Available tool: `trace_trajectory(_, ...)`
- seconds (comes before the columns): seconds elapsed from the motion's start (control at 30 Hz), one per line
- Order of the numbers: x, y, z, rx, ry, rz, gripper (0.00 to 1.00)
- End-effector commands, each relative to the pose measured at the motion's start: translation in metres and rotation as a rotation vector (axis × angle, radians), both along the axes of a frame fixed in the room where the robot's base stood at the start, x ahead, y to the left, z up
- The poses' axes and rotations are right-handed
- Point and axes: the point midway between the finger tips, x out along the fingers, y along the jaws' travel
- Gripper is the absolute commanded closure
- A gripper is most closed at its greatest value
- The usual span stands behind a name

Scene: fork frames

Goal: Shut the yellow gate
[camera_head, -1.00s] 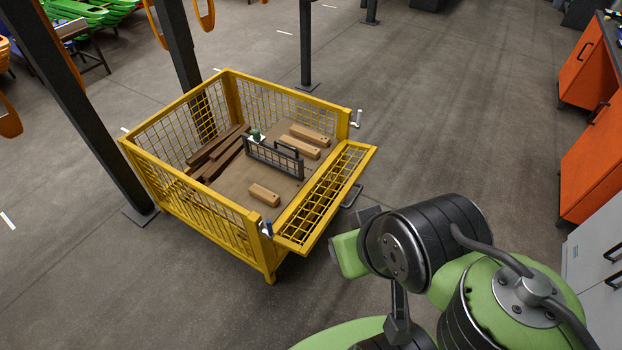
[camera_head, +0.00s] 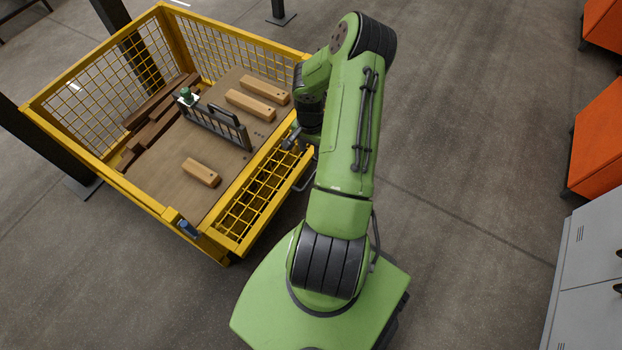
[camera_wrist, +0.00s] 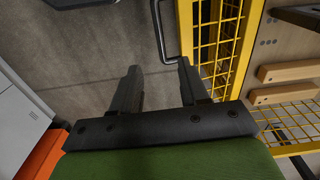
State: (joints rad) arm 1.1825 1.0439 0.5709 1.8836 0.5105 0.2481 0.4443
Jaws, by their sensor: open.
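The yellow gate (camera_head: 262,190) is a mesh panel on the right side of the yellow cage (camera_head: 60,90). It is folded down and outward, lying about level, so that side is open. A dark U-shaped handle (camera_wrist: 163,32) sticks out from the gate's outer edge in the wrist view. The gate also shows there (camera_wrist: 218,45). My gripper (camera_wrist: 158,75) is open and empty, its fingers pointing towards the floor beside the gate's outer edge. The handle is just beyond the fingertips, apart from them as far as I can tell. My arm hides the gate's far corner in the head view.
Inside the cage lie pale wood blocks (camera_head: 250,105), dark planks (camera_head: 150,115) and a dark rack (camera_head: 215,125). A blue latch piece (camera_head: 187,228) sits at the near corner post. Orange cabinets (camera_head: 598,140) and a grey cabinet (camera_head: 585,270) stand right. Floor between is clear.

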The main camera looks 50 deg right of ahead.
Motion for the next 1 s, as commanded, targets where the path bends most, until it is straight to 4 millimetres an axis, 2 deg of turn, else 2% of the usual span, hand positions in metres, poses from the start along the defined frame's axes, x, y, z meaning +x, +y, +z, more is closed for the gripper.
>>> trace_trajectory(0.03, -0.003, -0.001, -0.009, 0.009, -0.001, -0.020, 0.56)
trace_trajectory(0.17, -0.004, 0.000, -0.026, 0.013, -0.002, -0.029, 0.56)
trace_trajectory(0.5, -0.004, 0.001, -0.112, 0.014, 0.000, -0.027, 0.56)
trace_trajectory(0.7, -0.004, 0.001, -0.153, 0.013, 0.000, -0.025, 0.56)
trace_trajectory(0.83, -0.004, 0.001, -0.165, 0.012, 0.000, -0.024, 0.56)
trace_trajectory(1.0, -0.004, 0.001, -0.166, 0.011, 0.000, -0.023, 0.56)
